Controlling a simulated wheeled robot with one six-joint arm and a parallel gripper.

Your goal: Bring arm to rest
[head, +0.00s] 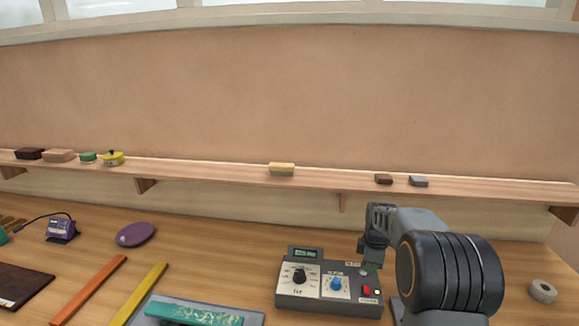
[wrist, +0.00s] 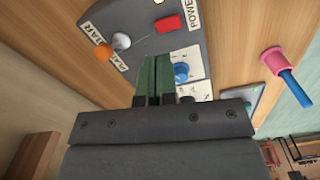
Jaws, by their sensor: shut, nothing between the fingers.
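My gripper (head: 371,262) hangs above the right end of a grey control box (head: 322,303) on the bench, with my arm reaching in from the right. In the wrist view its two green fingers (wrist: 156,62) are together, with nothing between them. Their tips overlap the picture of the box (wrist: 150,32), which shows a red power switch (wrist: 168,24), a blue knob (wrist: 181,72) and small orange and white round parts. Whether the fingertips touch the box I cannot tell. My arm hides part of the bench behind it.
A wall shelf (head: 215,172) with small blocks runs behind the bench. A tape roll (head: 543,291) lies at right. Orange (head: 90,290) and yellow (head: 140,292) bars, a purple disc (head: 135,234) and a teal bar (head: 194,313) lie left. A pink-and-blue object (wrist: 285,75) is beside the box.

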